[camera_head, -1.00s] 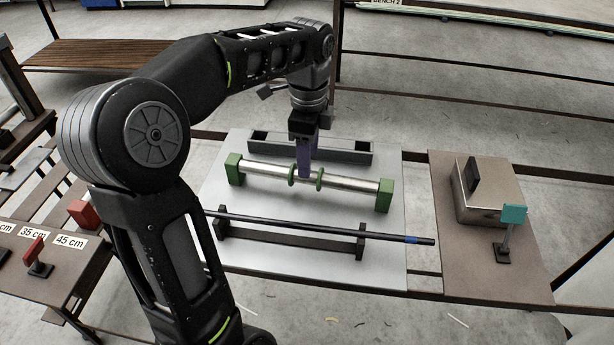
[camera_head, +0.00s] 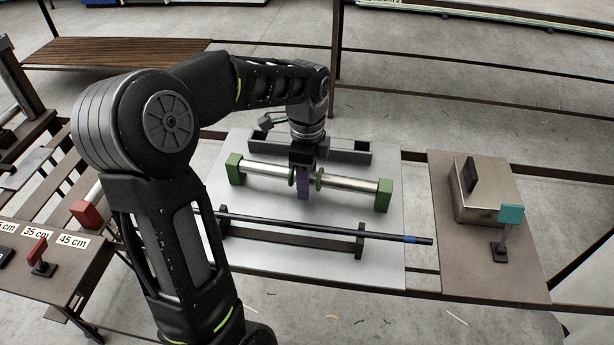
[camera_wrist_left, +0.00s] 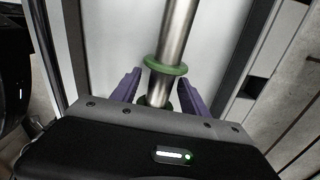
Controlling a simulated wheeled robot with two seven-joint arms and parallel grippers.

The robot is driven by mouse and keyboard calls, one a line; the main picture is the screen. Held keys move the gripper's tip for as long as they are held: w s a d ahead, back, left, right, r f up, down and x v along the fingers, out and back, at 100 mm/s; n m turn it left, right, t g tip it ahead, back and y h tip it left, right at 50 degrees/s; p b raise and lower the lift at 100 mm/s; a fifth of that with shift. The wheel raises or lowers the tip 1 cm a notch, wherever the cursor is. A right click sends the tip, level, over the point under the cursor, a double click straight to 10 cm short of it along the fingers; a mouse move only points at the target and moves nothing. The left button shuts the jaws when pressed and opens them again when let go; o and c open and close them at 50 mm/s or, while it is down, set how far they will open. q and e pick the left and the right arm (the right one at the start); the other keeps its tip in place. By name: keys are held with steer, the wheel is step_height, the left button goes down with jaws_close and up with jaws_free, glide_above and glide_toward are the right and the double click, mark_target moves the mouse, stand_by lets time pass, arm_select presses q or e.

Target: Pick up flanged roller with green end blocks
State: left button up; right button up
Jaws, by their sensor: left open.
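The flanged roller is a silver bar (camera_head: 349,185) with a green block at each end and two green flange rings near its middle. It lies across the light board. My left gripper (camera_head: 303,190) points down at the roller's middle, at the flange rings, and partly hides the bar there. In the left wrist view, its purple fingers (camera_wrist_left: 160,92) stand apart, one on either side of the bar (camera_wrist_left: 178,30) and a green ring (camera_wrist_left: 165,66). The fingers look clear of the bar. My right gripper is not in view.
A black rod with a blue band (camera_head: 330,229) rests on a dark stand in front of the roller. A long grey tray (camera_head: 350,156) lies behind it. A metal box (camera_head: 490,200) and a teal flag (camera_head: 511,214) stand to the right. Red blocks and length labels are at left.

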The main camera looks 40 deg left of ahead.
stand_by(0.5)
arm_select(q)
jaws_close()
stand_by(0.4)
stand_by(0.9)
